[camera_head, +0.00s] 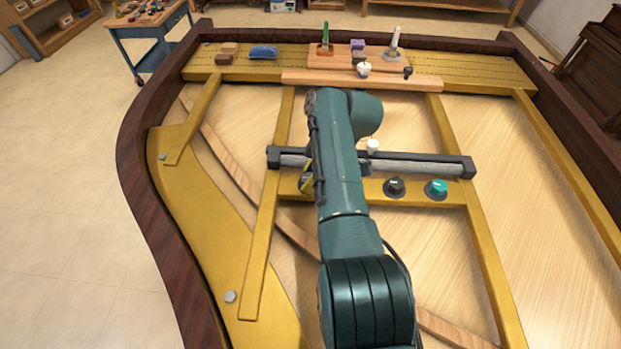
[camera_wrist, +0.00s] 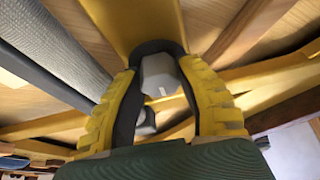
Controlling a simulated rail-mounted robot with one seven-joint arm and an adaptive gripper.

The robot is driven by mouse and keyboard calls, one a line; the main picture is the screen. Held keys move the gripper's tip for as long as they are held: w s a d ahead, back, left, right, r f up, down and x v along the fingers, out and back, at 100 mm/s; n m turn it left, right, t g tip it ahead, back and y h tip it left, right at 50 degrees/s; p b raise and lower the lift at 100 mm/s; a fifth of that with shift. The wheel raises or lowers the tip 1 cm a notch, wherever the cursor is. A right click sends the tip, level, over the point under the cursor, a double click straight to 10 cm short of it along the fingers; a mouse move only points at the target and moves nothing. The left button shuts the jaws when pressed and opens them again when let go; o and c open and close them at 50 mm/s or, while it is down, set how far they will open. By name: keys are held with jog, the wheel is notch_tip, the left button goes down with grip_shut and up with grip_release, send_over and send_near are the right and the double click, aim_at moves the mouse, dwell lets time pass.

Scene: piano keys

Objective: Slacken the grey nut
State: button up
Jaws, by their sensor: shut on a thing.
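The grey nut (camera_wrist: 158,72) is a light grey, faceted piece between my fingertips in the wrist view, with a dark rim beyond it on a gold strut. My gripper (camera_wrist: 158,82) has yellow ribbed fingers with dark inner pads, and it is shut on the nut from both sides. In the head view my arm hides the nut, and only a bit of yellow finger shows left of the arm, by the gold cross strut. A black knob (camera_head: 394,187) and a teal knob (camera_head: 436,188) sit on that strut to the right.
A dark-ended grey bar (camera_head: 425,166) crosses the frame just behind my gripper, with a white knob (camera_head: 373,146) near it. A wooden tray (camera_head: 340,62) with small tools stands at the back. Dark curved walls (camera_head: 150,215) enclose the gold frame. Grey bolts (camera_head: 230,296) stand at left.

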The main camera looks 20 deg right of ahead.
jog(key=shift+a+f, duration=0.1)
jog(key=o, duration=1.3)
jog(key=shift+a, duration=0.1)
jog(key=shift+c, duration=0.2)
jog(key=shift+d+r, duration=0.2)
jog(key=shift+r, duration=0.2)
jog(key=v, duration=0.7)
jog(key=shift+s, duration=0.15)
